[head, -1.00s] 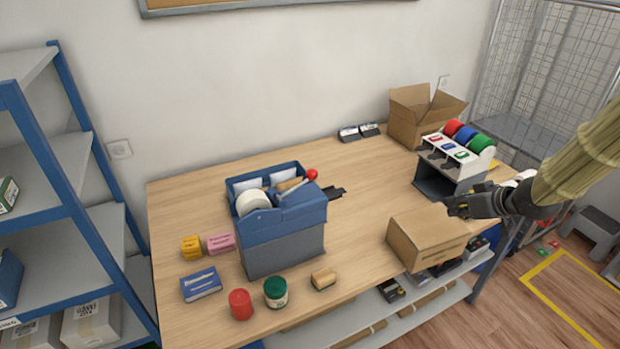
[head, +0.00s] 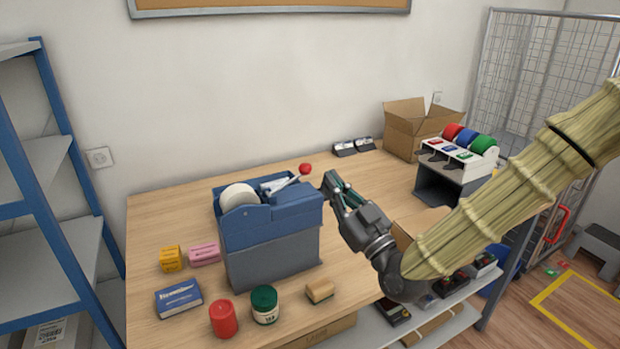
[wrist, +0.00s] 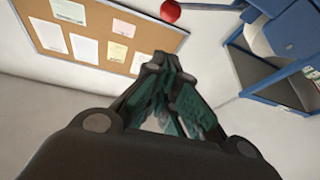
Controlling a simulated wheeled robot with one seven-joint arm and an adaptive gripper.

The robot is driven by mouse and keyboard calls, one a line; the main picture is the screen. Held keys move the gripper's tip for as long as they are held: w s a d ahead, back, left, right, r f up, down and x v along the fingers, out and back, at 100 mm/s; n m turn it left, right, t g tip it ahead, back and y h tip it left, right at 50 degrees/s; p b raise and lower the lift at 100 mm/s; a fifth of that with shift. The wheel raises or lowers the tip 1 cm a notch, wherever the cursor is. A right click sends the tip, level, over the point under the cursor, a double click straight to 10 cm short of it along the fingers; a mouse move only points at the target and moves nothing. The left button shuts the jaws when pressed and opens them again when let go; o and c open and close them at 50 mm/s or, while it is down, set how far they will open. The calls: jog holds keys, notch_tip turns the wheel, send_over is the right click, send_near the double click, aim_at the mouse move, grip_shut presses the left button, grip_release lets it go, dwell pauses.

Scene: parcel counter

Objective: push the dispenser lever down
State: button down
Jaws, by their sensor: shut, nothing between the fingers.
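The blue and grey tape dispenser (head: 270,240) stands on the table, left of the middle in the head view. Its lever (head: 285,184) slants up to the right and ends in a red knob (head: 305,169).
A red can (head: 223,319), a green-lidded jar (head: 265,305) and small boxes lie in front and left of the dispenser. A three-reel dispenser (head: 458,160) and an open carton (head: 418,128) stand at the back right. A closed carton is partly hidden behind my arm.

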jog(key=shift+s+a+r+m+t+h+b, duration=0.15)
jog(key=shift+s+r+m+t+h+b, duration=0.3)
jog(key=shift+t, duration=0.35)
jog(key=p+x, duration=0.4)
jog(key=x, duration=0.6)
jog(key=shift+w+f+p, duration=0.2)
jog(key=shift+f+p, duration=0.2)
jog(key=shift+f, duration=0.6)
jog(key=shift+w+f+p, duration=0.2)
jog(key=shift+f+p, duration=0.2)
jog(key=shift+f, duration=0.6)
